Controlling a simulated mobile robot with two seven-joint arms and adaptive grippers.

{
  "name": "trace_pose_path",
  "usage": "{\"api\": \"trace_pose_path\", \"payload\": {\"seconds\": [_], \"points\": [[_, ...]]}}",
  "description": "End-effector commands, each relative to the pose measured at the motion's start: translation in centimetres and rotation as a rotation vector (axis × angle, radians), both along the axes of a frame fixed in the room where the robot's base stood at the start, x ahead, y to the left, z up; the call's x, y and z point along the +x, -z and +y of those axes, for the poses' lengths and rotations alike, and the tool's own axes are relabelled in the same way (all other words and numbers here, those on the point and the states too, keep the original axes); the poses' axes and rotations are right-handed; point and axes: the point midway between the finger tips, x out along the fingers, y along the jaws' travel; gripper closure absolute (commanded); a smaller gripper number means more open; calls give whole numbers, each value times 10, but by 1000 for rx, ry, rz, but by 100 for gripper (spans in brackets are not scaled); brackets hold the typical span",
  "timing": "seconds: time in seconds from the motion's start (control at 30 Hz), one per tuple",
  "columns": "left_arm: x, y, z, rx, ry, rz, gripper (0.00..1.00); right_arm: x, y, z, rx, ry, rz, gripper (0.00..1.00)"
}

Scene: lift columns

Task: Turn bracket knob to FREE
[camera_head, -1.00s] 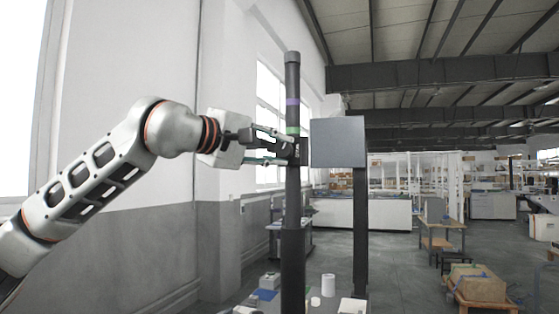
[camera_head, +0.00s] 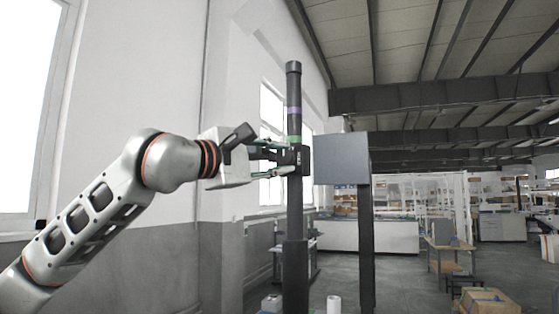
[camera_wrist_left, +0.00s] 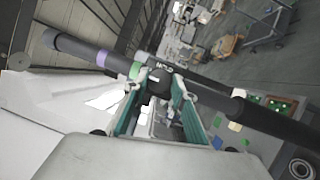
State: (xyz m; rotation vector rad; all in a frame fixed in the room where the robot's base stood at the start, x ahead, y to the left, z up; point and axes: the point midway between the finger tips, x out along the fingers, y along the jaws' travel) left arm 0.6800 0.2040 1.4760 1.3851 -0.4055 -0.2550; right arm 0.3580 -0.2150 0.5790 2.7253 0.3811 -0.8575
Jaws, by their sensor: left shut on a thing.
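A dark lift column (camera_head: 294,205) stands upright, with a purple band (camera_head: 294,111) and a green band (camera_head: 295,139) near its top. A black bracket (camera_head: 303,160) sits on it just below the green band. In the left wrist view its label (camera_wrist_left: 165,66) seems to read HOLD. My left gripper (camera_head: 281,159) reaches it from the left. In the left wrist view my left gripper (camera_wrist_left: 160,84) has its green-sided fingers on either side of the dark bracket knob (camera_wrist_left: 157,84) and is shut on it. The fingers partly hide the knob. My right gripper is not in view.
A grey square panel (camera_head: 341,158) on a second dark post (camera_head: 366,235) stands just right of the column. A window wall is on the left. Tables and a cardboard box (camera_head: 484,302) stand farther right, with open floor between.

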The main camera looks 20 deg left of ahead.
Motion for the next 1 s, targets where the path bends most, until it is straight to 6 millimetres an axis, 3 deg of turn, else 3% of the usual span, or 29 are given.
{"api": "trace_pose_path", "payload": {"seconds": [0.27, 0.3, 0.37, 0.77, 1.0], "points": [[-1, -3, 1, -2, -2, -4, 96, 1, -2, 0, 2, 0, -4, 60], [-1, -3, 1, -2, -2, -4, 69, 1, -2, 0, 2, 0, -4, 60], [-1, -3, 1, -2, -2, -4, 58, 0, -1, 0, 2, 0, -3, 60], [-3, -1, 2, 0, 0, -2, 58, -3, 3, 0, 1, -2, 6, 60], [-36, 4, 18, 1, -2, -5, 58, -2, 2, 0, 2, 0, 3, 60]]}}
